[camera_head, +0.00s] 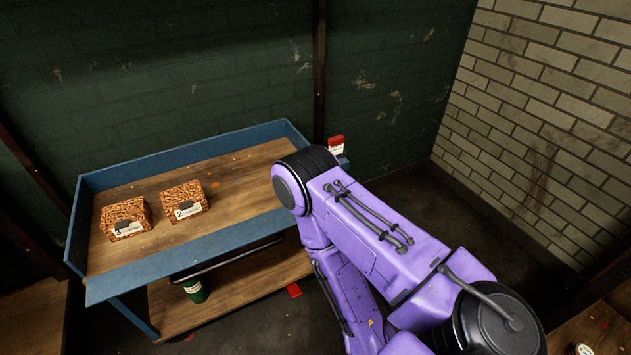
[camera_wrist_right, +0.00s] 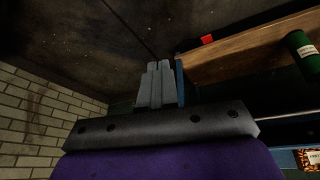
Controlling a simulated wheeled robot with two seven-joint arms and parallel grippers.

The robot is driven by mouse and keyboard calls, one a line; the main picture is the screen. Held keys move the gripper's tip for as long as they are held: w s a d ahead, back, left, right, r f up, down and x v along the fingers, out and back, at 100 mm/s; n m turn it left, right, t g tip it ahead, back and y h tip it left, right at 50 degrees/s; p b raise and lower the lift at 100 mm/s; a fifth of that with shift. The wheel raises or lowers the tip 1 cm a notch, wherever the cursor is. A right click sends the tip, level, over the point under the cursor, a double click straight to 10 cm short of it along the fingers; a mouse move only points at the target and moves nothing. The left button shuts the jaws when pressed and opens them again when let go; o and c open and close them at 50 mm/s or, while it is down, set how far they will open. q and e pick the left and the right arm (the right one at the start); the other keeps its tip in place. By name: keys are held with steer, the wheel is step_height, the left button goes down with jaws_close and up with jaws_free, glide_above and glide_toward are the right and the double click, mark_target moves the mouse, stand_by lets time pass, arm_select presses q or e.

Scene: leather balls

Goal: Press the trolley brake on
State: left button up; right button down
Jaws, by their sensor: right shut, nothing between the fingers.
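The trolley (camera_head: 100,273) has a blue-rimmed wooden top and a wooden lower shelf (camera_head: 235,290). A small red piece (camera_head: 293,290) shows low down by the shelf's front right edge; it looks like a brake pedal, but I cannot be sure. It also shows in the right wrist view (camera_wrist_right: 207,40), beside the shelf edge. My right gripper (camera_wrist_right: 158,66) is shut and empty, its fingers apart from the red piece in that picture. My purple right arm hides this gripper in the head view. My left gripper is out of view.
Two patterned boxes, marked 3 (camera_head: 125,219) and 2 (camera_head: 184,201), sit on the trolley top. A green can (camera_head: 195,290) stands on the lower shelf. A brick wall (camera_head: 550,120) stands to the right.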

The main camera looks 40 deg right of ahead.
steer(key=shift+a, duration=0.1)
steer(key=w+d+f+n+y+b, duration=0.2)
steer(key=w+f+b, duration=2.15)
steer(key=f, duration=0.25)
steer(key=w+d+n+g+b, duration=0.1)
steer(key=w+d+b, duration=0.1)
steer(key=w+b, duration=0.4)
steer(key=w+d+n+g+y+b, duration=0.1)
steer(key=w+d+b, duration=0.1)
steer(key=w+b, duration=0.5)
steer(key=shift+w+d, duration=0.35)
steer(key=shift+w, duration=0.55)
